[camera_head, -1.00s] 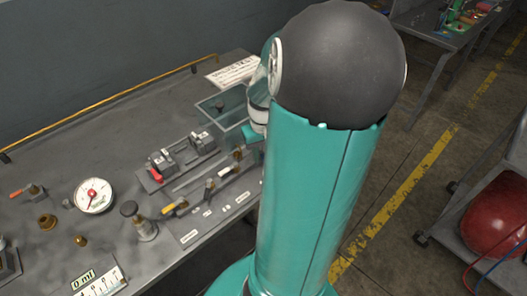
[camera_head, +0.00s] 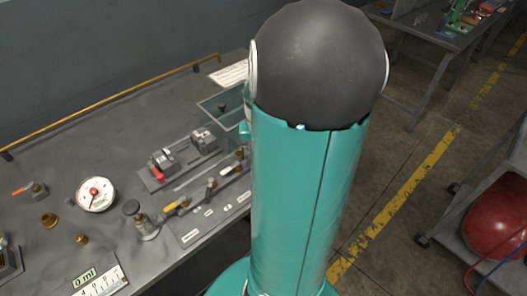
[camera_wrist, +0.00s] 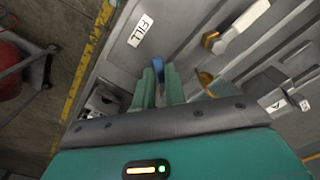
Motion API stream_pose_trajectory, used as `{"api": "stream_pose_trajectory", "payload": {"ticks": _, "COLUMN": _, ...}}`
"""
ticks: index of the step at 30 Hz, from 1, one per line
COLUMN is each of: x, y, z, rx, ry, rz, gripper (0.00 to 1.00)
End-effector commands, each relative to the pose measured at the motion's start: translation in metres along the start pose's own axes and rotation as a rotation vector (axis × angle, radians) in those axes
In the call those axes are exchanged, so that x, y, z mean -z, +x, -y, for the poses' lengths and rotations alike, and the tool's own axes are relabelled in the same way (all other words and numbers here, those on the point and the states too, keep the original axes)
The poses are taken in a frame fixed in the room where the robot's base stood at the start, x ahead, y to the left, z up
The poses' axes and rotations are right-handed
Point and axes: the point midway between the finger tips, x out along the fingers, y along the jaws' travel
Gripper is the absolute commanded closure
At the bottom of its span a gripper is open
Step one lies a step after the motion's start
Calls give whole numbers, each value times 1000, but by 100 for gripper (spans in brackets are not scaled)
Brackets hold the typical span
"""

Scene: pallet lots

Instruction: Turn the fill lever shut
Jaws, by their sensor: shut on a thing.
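In the wrist view my gripper (camera_wrist: 159,76) has its two teal fingers closed around a small blue handle (camera_wrist: 158,66), which shows between the fingertips. A white FILL label (camera_wrist: 140,30) sits on the grey panel just beyond it, so the blue handle appears to be the fill lever. The rest of the lever and its pivot are hidden by the fingers, and I cannot tell its angle. In the head view my arm hides the gripper and the blue handle.
In the wrist view a white lever with a brass nut (camera_wrist: 210,40) lies to the right. In the head view the bench holds a dial gauge (camera_head: 96,194), a clear tank (camera_head: 224,108) and a yellow-handled valve (camera_head: 174,210). A cart with a red tank (camera_head: 497,226) stands at right.

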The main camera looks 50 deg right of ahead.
Motion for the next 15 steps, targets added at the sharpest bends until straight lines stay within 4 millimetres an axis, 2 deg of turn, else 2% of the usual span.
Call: {"api": "stream_pose_trajectory", "payload": {"ticks": 15, "x": 4, "y": 0, "z": 20, "rx": -1, "ry": 484, "rz": 1, "gripper": 100}}
